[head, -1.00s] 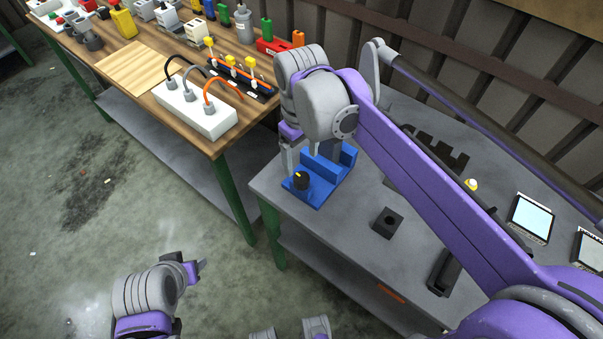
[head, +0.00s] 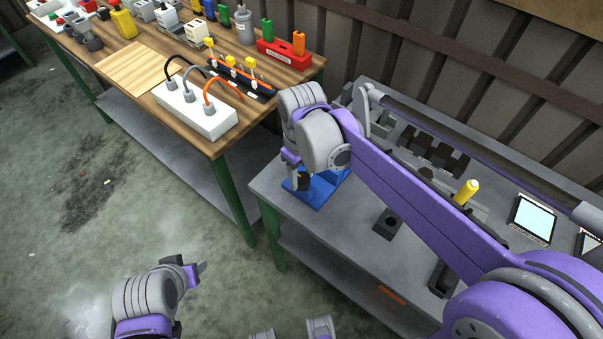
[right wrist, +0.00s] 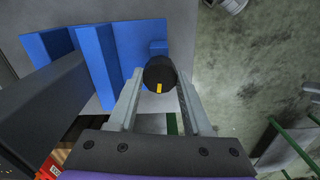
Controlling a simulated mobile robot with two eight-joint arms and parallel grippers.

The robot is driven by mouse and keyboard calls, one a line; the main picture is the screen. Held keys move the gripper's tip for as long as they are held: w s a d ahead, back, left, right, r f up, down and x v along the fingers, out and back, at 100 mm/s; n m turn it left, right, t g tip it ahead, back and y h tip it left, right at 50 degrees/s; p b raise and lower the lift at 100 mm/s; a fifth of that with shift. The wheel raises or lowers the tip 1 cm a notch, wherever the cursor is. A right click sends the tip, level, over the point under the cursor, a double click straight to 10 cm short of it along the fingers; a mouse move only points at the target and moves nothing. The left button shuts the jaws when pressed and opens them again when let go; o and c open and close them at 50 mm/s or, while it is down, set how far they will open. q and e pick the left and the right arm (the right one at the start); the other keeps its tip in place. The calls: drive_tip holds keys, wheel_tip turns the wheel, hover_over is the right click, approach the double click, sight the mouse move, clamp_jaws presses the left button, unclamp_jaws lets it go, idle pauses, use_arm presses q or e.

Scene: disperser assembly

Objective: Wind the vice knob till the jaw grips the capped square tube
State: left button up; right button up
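The blue vice (head: 315,194) stands at the near left corner of the grey bench; its blue jaws (right wrist: 98,68) show in the right wrist view. The black knob (right wrist: 159,72) with a yellow mark lies between the two fingers of my right gripper (right wrist: 160,80). The fingers flank it closely; I cannot tell whether they press on it. A dark grey bar-like block (right wrist: 45,112), perhaps the square tube, stands by the jaws; its cap is not clear. In the head view my right arm hides much of the vice. My left gripper (head: 200,268) is over the floor, away from the vice.
A black block with a hole (head: 387,223) and a yellow-topped cylinder (head: 467,191) are on the grey bench (head: 345,225). Two tablet-like screens (head: 532,217) lie at the right. A wooden table (head: 215,148) with a white cable box (head: 196,112) stands at the left.

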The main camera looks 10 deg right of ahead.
sight(302, 178)
clamp_jaws()
drive_tip(key=shift+m, duration=0.5)
drive_tip(key=o, duration=0.6)
unclamp_jaws()
drive_tip(key=shift+o, duration=0.2)
drive_tip(key=shift+r, duration=0.1)
wheel_tip(302, 178, up, 11)
drive_tip(key=shift+f+p, duration=0.2)
drive_tip(key=shift+p, duration=0.2)
